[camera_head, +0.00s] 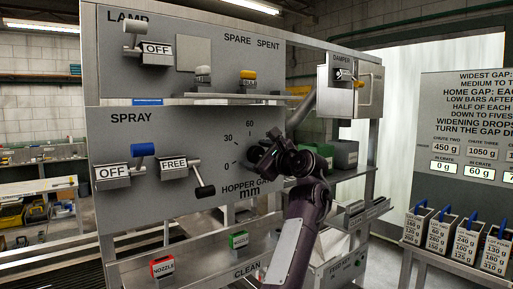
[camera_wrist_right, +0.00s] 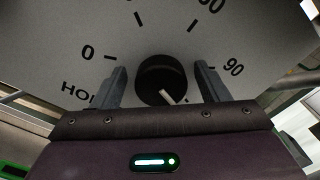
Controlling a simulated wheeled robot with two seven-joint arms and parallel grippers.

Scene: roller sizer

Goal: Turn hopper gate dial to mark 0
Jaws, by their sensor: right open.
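The hopper gate dial is a round black knob (camera_wrist_right: 160,72) on the grey panel, with a pale line on its lower part slanting down to the right in the wrist view. The 0 mark (camera_wrist_right: 86,52) is left of it and a 90 mark (camera_wrist_right: 233,70) right. My right gripper (camera_wrist_right: 159,78) is open, one finger on each side of the knob, with gaps showing. In the head view my right gripper (camera_head: 268,156) covers most of the dial, beside the printed scale (camera_head: 228,138). My left gripper is not in view.
A FREE lever (camera_head: 203,191) is left of my right gripper. The spray switch (camera_head: 143,150) is further left. A shelf (camera_head: 292,98) runs above, and green and grey containers (camera_head: 344,153) stand right of the gripper. A green box (camera_head: 238,238) is below.

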